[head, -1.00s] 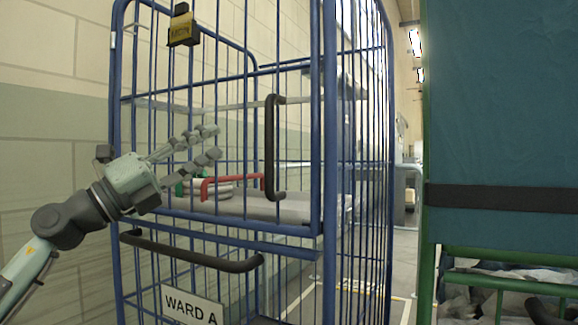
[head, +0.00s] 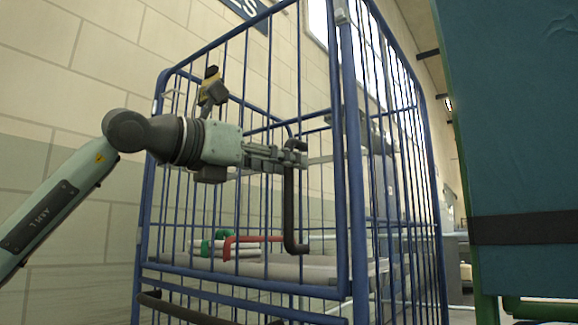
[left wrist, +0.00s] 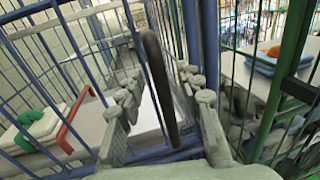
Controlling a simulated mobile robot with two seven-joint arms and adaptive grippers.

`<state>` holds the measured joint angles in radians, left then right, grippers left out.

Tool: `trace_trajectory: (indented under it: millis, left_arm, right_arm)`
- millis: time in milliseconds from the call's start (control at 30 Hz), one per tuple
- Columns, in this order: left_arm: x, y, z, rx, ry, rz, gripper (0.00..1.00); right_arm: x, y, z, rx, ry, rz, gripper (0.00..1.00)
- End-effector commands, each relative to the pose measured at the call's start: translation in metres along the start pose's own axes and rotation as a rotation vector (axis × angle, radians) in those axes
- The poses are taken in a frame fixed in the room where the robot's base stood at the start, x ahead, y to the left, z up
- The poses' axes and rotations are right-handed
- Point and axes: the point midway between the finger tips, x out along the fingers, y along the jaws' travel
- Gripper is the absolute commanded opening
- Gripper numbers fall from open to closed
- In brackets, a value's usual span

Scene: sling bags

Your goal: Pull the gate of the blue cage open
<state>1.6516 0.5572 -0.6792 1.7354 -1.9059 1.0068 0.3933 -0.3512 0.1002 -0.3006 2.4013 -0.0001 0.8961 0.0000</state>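The blue cage (head: 149,215) of wire bars stands ahead, its front gate (head: 240,284) looking closed. A dark upright D-shaped handle (head: 290,215) is fixed near the gate's right edge. My left gripper (head: 300,155) is level with the upper end of the handle. In the left wrist view, the handle (left wrist: 160,85) stands between the two spread fingers of my gripper (left wrist: 158,90), with gaps on both sides. The gripper is open, not closed on the handle. My right gripper is not in view.
A lower dark handle (head: 180,307) crosses below. Folded items with red and green parts (head: 225,247) lie inside. A teal panel with a green frame (head: 520,140) stands close on the right.

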Motion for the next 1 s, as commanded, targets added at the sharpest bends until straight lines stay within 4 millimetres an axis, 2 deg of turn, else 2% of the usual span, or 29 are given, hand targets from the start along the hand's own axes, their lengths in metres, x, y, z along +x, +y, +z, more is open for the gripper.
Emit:
trace_trajectory:
  millis: [167, 433, 733, 1000]
  left_arm:
    - [0.0134, -0.0001, 0.0002, 0.000, 0.000, 0.000, 0.36]
    - [0.0150, -0.0003, 0.0001, 0.000, -0.001, -0.001, 0.36]
    - [0.0147, -0.0002, 0.0001, 0.000, -0.001, -0.001, 0.00]
    - [0.0147, -0.0002, 0.0000, 0.000, -0.001, -0.001, 0.00]
  right_arm:
    - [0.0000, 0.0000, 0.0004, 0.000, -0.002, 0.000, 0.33]
    - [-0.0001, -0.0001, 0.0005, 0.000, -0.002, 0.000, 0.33]
    - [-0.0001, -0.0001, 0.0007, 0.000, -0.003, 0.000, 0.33]
    - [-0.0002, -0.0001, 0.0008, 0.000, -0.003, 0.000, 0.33]
